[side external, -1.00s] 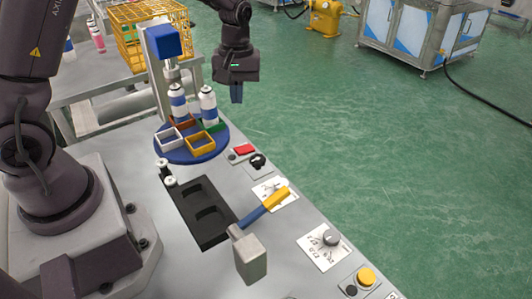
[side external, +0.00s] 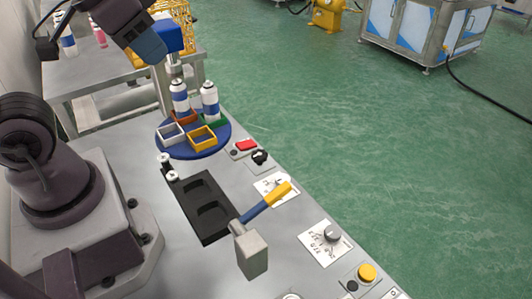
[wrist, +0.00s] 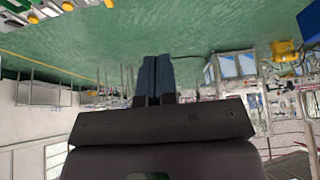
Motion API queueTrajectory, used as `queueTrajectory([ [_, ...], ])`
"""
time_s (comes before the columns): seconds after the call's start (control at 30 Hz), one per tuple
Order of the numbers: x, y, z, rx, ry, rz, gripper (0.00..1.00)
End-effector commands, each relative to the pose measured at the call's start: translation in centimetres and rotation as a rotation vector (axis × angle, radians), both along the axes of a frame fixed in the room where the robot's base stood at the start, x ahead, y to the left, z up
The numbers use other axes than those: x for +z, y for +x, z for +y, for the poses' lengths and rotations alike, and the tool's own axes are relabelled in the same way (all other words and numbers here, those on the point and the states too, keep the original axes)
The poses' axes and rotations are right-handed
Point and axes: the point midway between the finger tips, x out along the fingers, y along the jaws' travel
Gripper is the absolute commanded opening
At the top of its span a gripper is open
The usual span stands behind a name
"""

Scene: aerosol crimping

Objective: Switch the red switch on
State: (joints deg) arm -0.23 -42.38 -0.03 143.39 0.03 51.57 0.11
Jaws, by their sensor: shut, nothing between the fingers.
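The red switch (side external: 246,146) sits on a small plate at the right edge of the grey workbench, beside the blue turntable. It is small, and I cannot tell its position. My gripper (side external: 152,54) is at the upper left of the side view, high above the bench and well away from the switch. Its blue fingers are together and empty, partly overlapping the blue block of the crimping head. In the wrist view the gripper (wrist: 153,62) also shows closed fingers with nothing between them. I cannot make out the red switch there.
A blue turntable (side external: 165,150) carries two cans and several coloured square holders. A black knob (side external: 260,157), a blue-and-yellow lever (side external: 265,203), a grey dial (side external: 331,233) and a yellow button (side external: 367,272) line the bench edge. A black tray (side external: 190,205) lies left of the lever.

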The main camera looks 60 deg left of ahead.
Motion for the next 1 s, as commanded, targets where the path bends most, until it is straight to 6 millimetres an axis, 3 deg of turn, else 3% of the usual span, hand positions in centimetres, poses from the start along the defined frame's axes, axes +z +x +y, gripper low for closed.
queueTrajectory([
  [0.17, -1.9, 1.2, 0.4, 0.022, -0.007, 0.113, 0.0],
  [0.47, -6.0, 8.1, 2.8, 0.238, -0.077, 0.377, 0.0],
  [0.7, -11.7, 14.0, 5.7, 0.613, -0.136, 0.544, 0.0],
  [1.0, -19.0, 19.4, 9.1, 1.17, -0.162, 0.618, 0.0],
])
